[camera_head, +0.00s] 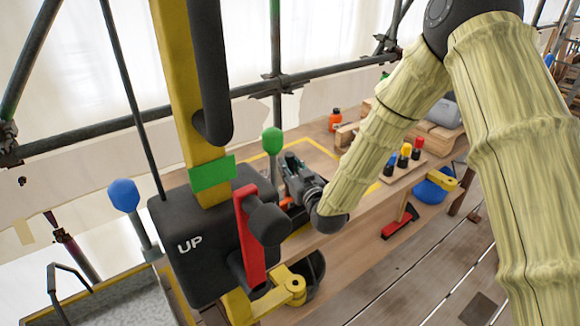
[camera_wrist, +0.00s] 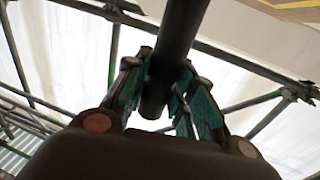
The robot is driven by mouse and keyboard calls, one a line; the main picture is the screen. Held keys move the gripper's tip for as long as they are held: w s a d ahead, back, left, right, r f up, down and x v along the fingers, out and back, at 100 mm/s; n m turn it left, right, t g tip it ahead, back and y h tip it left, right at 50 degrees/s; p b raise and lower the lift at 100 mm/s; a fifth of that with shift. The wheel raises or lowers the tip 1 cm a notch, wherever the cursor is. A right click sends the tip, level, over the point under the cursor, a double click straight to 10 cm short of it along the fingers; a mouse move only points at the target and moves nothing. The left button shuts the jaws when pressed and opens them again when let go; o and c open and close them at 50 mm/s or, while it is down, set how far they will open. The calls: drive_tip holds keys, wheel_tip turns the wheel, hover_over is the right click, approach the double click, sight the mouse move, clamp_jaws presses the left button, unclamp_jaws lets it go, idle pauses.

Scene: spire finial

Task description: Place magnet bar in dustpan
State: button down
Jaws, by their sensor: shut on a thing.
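My gripper (camera_head: 296,172) is above the wooden workbench (camera_head: 322,162), beside the green-knobbed lever. In the wrist view its teal-padded fingers (camera_wrist: 164,82) are closed around a dark round bar (camera_wrist: 172,50), which runs up out of the picture. This looks like the magnet bar, but I cannot be sure. In the head view the bar cannot be made out behind the control box and the fingers. A blue, rounded pan-like thing (camera_head: 430,190) sits by the bench's front edge at the right; it may be the dustpan, but I cannot tell.
The bench holds an orange bottle (camera_head: 335,120) and a rack of coloured pegs (camera_head: 404,162). A red brush (camera_head: 398,226) is below the bench edge.

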drive_tip(key=shift+f, duration=0.1)
drive_tip(key=c, duration=1.2)
unclamp_jaws()
drive_tip(key=shift+r, duration=0.2)
drive_tip(key=b+v, duration=0.2)
drive_tip(key=v, duration=1)
drive_tip(key=shift+f, duration=0.1)
